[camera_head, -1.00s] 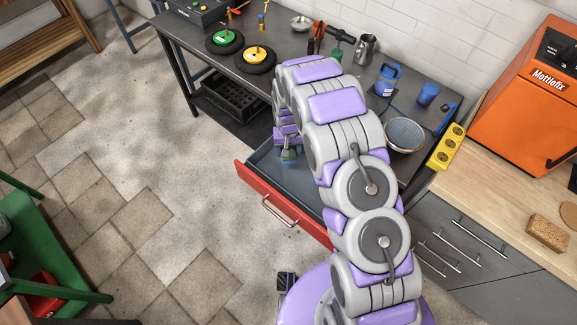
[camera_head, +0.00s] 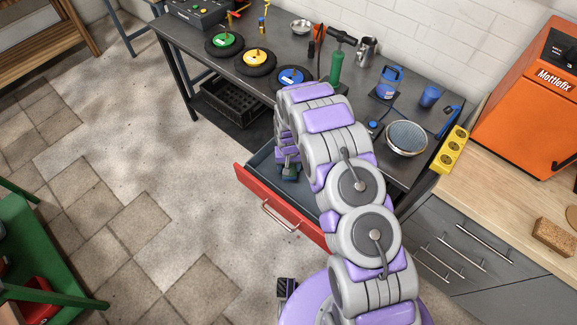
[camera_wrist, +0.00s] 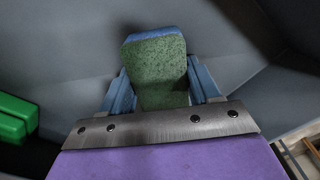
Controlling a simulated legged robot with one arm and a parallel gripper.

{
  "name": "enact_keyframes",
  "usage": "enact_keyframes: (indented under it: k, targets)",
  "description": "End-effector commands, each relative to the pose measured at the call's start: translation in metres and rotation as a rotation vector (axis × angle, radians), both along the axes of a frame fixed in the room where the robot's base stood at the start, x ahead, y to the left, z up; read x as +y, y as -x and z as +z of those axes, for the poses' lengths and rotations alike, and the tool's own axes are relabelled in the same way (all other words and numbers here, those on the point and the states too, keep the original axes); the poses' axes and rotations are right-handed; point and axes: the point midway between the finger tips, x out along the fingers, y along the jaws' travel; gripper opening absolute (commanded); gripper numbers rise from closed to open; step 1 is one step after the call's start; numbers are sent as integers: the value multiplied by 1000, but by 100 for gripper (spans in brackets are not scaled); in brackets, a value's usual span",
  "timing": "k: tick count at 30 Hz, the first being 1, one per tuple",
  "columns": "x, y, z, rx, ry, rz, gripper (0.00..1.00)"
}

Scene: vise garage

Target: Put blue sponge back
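The blue sponge (camera_wrist: 158,65) shows in the wrist view, with a green scouring face toward the camera and a blue edge at its far end. My gripper (camera_wrist: 160,88) has a finger on each side of it and is shut on it. In the head view my gripper (camera_head: 290,172) points down over the open drawer (camera_head: 262,161), which has a red front (camera_head: 280,208) and a dark grey inside. Grey drawer surfaces surround the sponge in the wrist view. Whether the sponge touches the drawer floor I cannot tell.
The workbench above holds weight-like discs (camera_head: 225,43), a green tool (camera_head: 335,66), a blue canister (camera_head: 390,82), a blue cup (camera_head: 430,95) and a round sieve (camera_head: 406,138). A brown sponge (camera_head: 553,236) lies on the wooden counter at right. The floor left of the drawer is clear.

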Motion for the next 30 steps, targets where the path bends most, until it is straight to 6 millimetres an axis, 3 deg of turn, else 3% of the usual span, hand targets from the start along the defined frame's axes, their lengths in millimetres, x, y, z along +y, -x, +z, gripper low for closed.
enact_keyframes:
  k: [8,19,23,30]
  targets:
    - [-1,0,0,0,0,-1,87]
    - [1,0,4,-1,1,-1,87]
    - [0,-1,17,-2,0,-1,87]
    - [0,-1,62,-4,-1,0,87]
